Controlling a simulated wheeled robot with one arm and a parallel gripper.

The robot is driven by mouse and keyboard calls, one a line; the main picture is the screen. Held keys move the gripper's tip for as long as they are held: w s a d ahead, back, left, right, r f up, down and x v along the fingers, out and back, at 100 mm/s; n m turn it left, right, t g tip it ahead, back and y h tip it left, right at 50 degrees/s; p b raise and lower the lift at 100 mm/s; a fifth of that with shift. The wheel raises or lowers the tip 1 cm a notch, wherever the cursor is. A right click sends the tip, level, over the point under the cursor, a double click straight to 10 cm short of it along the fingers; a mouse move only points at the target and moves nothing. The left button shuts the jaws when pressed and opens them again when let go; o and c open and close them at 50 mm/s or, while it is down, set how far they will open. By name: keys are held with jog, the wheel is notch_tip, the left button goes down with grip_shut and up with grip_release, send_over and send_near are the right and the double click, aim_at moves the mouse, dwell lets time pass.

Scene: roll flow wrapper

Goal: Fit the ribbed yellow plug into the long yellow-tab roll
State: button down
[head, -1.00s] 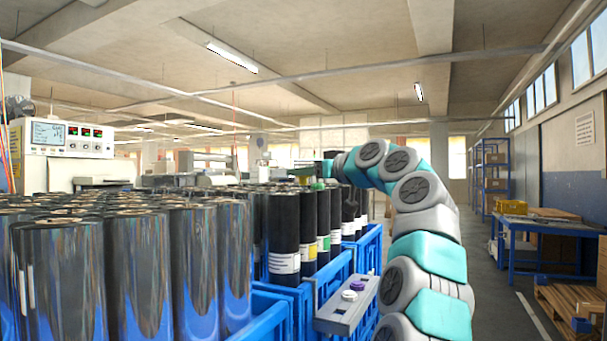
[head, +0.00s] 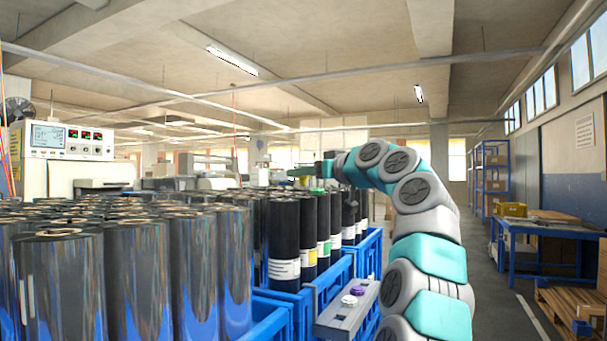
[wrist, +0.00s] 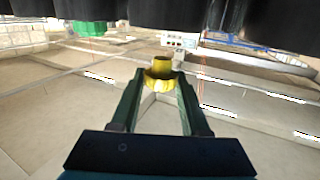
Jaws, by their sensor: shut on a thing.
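The ribbed yellow plug (wrist: 160,76) is between the fingertips of my gripper (wrist: 159,86), which is shut on it in the wrist view. Its narrower end points away from the palm. In the head view my gripper (head: 303,172) is above the row of black rolls, and the plug is too small to make out there. The roll with the yellow tab (head: 309,232) stands upright in a blue crate, between a white-label roll and a green-tab roll (head: 323,225). Its top opening cannot be seen. The plug is apart from the dark rolls along the wrist view's top edge.
A grey holder (head: 336,318) carries a white plug (head: 349,300) and a purple plug (head: 357,290). A green plug (wrist: 90,28) shows at a roll's end in the wrist view. Many shiny rolls (head: 135,270) stand at left. The aisle at right is open.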

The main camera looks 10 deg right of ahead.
jog(key=c, duration=0.7)
grip_release()
jog(key=shift+s+d, duration=0.1)
jog(key=shift+s, duration=0.05)
jog(key=b+v, duration=0.4)
jog(key=v, duration=0.6)
jog(key=shift+s+d+r, duration=0.15)
jog(key=shift+s+d, duration=0.1)
jog(key=shift+s, duration=0.05)
